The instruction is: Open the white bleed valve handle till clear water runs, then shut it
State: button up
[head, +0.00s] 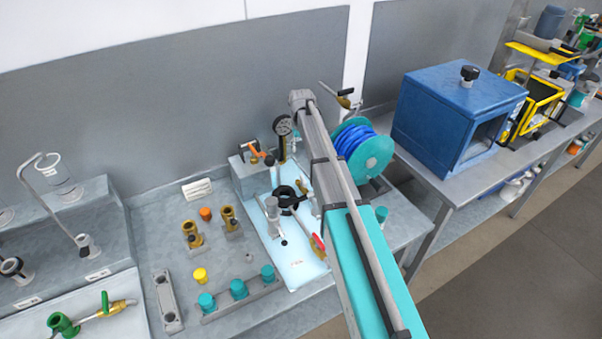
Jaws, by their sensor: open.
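My arm reaches in from the lower right over the workbench, and its grey far end is above the pale panel. My gripper (284,150) appears as a small dark shape beside the arm's far end. Its fingers are too small to make out well, and nothing shows held in it. The pale panel (300,271) carries grey posts, a black ring (288,197) and a brass valve with a red handle (317,242). I cannot pick out the white bleed valve handle for certain; my arm hides part of the panel. No running water can be seen.
Brass fittings (191,236) and a rail with teal caps (238,288) stand farther left. A blue hose reel (358,150) and a blue cabinet (447,110) stand to the right. The wall is behind.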

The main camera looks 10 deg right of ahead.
aim_at(303, 181)
jog(key=shift+f, duration=0.15)
notch_tip(303, 181, down, 14)
jog(key=b, duration=1.3)
jog(key=shift+r+b, duration=0.2)
jog(key=shift+b, duration=0.2)
jog(key=shift+c, duration=0.3)
grip_shut()
